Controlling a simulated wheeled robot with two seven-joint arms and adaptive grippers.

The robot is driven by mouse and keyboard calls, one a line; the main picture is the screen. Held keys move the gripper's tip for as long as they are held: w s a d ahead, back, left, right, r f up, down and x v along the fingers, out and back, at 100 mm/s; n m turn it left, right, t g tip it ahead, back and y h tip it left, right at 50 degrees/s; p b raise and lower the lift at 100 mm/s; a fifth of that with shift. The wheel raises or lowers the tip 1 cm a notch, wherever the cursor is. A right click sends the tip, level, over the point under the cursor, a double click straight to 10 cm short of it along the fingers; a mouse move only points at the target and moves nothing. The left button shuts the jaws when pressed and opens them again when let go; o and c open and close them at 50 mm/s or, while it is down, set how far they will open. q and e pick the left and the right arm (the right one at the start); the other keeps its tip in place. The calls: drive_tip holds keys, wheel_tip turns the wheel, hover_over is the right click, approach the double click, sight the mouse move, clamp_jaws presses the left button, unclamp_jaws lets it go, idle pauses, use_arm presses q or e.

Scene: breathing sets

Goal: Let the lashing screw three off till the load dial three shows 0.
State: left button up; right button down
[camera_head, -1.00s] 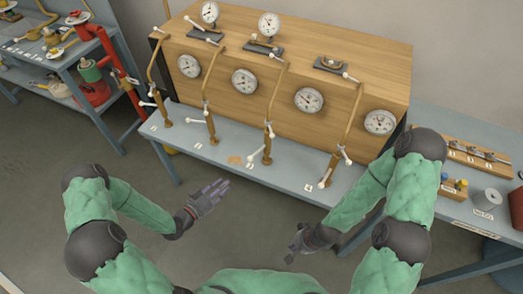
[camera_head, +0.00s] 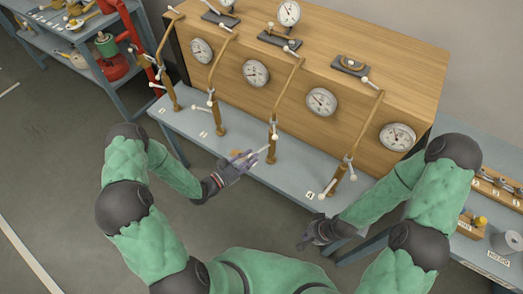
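Several brown lashing posts stand in a row along the bench in front of a wooden box. The third, lashing screw three (camera_head: 273,140), is a brass-brown upright with white-tipped handles. Load dial three (camera_head: 321,101), a round white gauge, is on the box front to its right; its needle is too small to read. My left gripper (camera_head: 244,161) is at the bench's front edge, just left of the post's foot, close to its white lower handle (camera_head: 263,150). Contact and finger closure are unclear. My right gripper (camera_head: 308,240) is low in front of the bench, away from the posts, its finger state unclear.
The neighbouring second post (camera_head: 217,118) and fourth post (camera_head: 343,172) stand either side. More gauges sit on the wooden box (camera_head: 350,45). A side bench at right holds a metal cylinder (camera_head: 507,242). Floor is clear at lower left.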

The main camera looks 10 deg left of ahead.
sight(269, 144)
use_arm(q)
drive_tip(key=shift+b+x, duration=0.45)
drive_tip(key=shift+x, duration=2.25)
clamp_jaws()
